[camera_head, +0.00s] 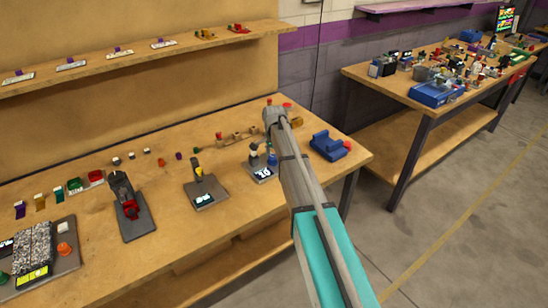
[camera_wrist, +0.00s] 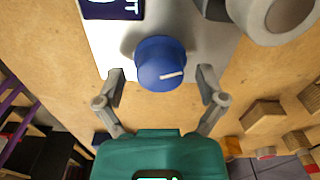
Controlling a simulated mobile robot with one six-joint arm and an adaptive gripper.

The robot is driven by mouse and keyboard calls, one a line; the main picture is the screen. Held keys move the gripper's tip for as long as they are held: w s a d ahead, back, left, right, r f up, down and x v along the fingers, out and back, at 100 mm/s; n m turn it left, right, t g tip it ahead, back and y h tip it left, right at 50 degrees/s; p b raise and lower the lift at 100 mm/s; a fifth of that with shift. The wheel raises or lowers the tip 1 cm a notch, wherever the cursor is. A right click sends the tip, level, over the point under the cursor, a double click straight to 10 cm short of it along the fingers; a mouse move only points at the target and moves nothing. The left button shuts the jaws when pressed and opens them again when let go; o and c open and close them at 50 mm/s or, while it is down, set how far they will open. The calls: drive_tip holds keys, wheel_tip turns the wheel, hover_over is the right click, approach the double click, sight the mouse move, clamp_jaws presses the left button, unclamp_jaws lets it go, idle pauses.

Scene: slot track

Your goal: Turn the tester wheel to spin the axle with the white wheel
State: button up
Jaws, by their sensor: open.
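A blue knob (camera_wrist: 160,62) with a white mark line sits on a pale plate (camera_wrist: 105,42) in the wrist view. My gripper (camera_wrist: 161,80) is open, its two fingers on either side of the knob with gaps visible. A rounded grey part (camera_wrist: 275,14) stands at the upper right of that view, cut off by the edge. In the head view the small tester (camera_head: 263,174) with a lit display stands on the bench, with its blue knob (camera_head: 272,160) beside my arm. My gripper's fingers are hidden in the head view. I cannot make out a white wheel for certain.
The wooden bench (camera_head: 95,261) also holds a grey stand with a yellow part (camera_head: 203,190), a dark slotted block (camera_head: 128,205) and a blue seat-like block (camera_head: 328,146). Wooden blocks (camera_wrist: 262,115) lie right of my gripper in the wrist view.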

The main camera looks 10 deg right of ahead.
drive_tip(key=shift+n, duration=0.4)
